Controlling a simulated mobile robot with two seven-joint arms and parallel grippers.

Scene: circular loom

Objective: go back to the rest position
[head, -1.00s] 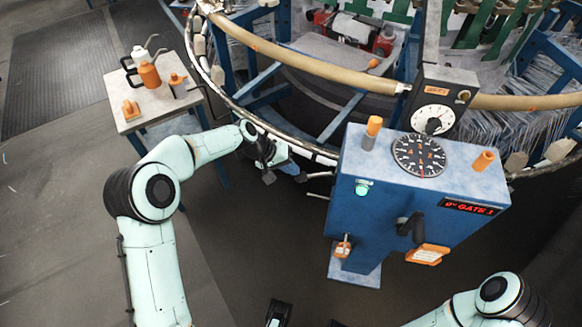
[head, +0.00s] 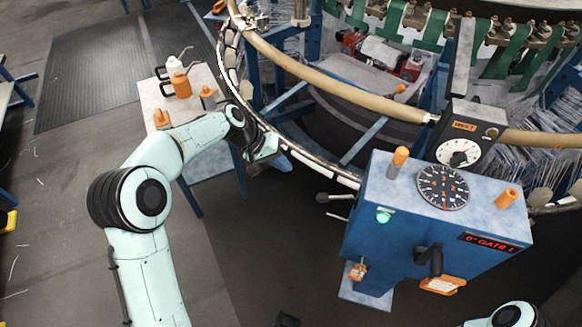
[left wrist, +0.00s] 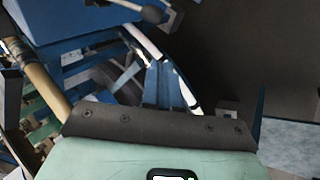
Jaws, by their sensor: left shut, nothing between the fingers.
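My left arm comes in from the left of the head view, bent at the elbow. The left wrist view shows my pale green casing with a dark edge, not the fingers. A bit of my right arm shows at the bottom right. A dark tip at the bottom edge may be my right gripper (head: 287,320), mostly cut off.
The circular loom's ring (head: 310,160) curves behind the wrist. A side table (head: 205,165) with orange and white bottles stands behind the left arm. Floor at left is open.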

